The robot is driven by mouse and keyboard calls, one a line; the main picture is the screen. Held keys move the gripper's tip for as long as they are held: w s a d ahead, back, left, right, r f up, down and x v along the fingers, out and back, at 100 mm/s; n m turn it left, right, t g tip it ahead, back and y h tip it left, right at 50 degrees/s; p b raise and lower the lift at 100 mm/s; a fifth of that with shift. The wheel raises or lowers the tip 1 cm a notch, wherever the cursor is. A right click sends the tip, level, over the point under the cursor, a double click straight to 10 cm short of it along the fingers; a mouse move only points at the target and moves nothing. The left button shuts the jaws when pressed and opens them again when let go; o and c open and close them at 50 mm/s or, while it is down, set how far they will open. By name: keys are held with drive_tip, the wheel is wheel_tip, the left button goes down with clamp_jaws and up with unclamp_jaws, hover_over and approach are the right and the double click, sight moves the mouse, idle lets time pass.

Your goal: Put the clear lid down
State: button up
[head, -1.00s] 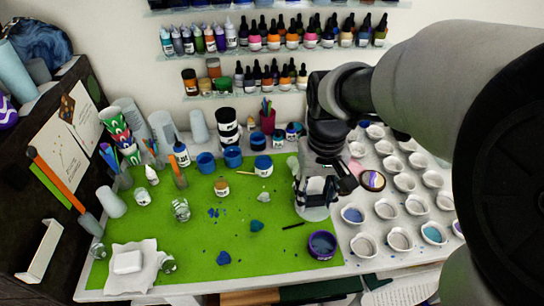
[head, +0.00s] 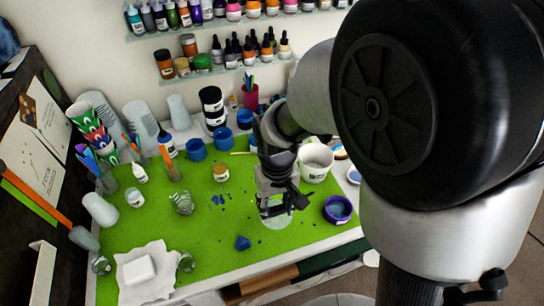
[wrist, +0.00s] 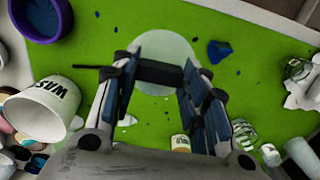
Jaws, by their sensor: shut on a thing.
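The clear lid (wrist: 165,50) is a pale, see-through disc between and just beyond my fingertips in the wrist view. In the head view the lid (head: 278,219) shows faintly below my gripper (head: 273,197), over the green mat (head: 215,255). My gripper (wrist: 158,75) is shut on it, its fingers set apart by what they hold. A dark bar crosses between the fingertips; I cannot tell what it is. I cannot tell whether the lid touches the mat or hangs just above it.
A purple-rimmed pot (head: 338,209) and a white cup marked as waste (head: 316,161) stand to the right. A blue lump (head: 243,243) lies nearby on the mat. Jars and blue cups (head: 196,149) stand behind. The mat's front middle is mostly clear.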

sight(276, 220)
wheel_tip(276, 220, down, 8)
drive_tip(key=shift+r+b, duration=0.1)
drive_tip(key=shift+b, duration=1.05)
drive_tip(key=shift+r, duration=0.1)
drive_tip(key=o, duration=0.4)
drive_tip(key=shift+f, duration=0.2)
drive_tip(key=shift+c, duration=0.2)
drive_tip(key=o, duration=0.5)
drive_tip(key=shift+c, duration=0.2)
